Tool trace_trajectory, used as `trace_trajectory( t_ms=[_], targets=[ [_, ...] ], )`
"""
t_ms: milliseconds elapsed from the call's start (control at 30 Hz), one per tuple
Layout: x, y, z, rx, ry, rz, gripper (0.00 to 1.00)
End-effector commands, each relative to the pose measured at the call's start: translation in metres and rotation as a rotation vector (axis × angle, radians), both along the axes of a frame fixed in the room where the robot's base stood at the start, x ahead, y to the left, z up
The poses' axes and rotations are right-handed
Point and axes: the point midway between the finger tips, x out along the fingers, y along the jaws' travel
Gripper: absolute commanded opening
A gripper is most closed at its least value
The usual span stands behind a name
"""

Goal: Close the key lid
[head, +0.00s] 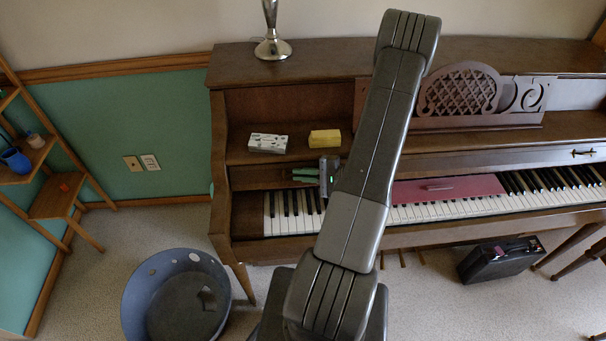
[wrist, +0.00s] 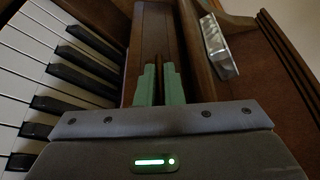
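The piano (head: 400,160) has its key lid (head: 545,160) up and back, with the keys (head: 440,209) bare below it. A small dark handle (head: 583,152) shows on the lid's right part. My gripper (head: 303,175) is at the lid's left part, just above the left-hand keys, its green fingers pointing left. In the wrist view my gripper (wrist: 160,84) has its two fingers close together with a narrow dark gap, against brown wood. Whether they hold the lid or a handle is hidden. My arm covers part of the keyboard.
A red flat object (head: 449,189) lies over the middle keys. A grey-white box (head: 268,143) and a yellow block (head: 325,138) sit on the ledge above. A blue tub (head: 135,300) and black case (head: 500,260) stand on the floor. A shelf (head: 55,197) is at left.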

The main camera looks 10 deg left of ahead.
Motion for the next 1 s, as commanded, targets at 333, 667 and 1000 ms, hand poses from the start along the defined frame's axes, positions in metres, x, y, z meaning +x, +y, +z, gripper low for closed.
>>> trace_trajectory(
  t_ms=[333,667,1000],
  targets=[
    [-0.005,-0.001,-0.003,0.003,-0.013,0.000,0.00],
    [-0.034,-0.010,-0.010,0.035,-0.121,-0.001,0.00],
    [-0.082,-0.024,-0.023,0.086,-0.304,-0.002,0.00]
  ],
)
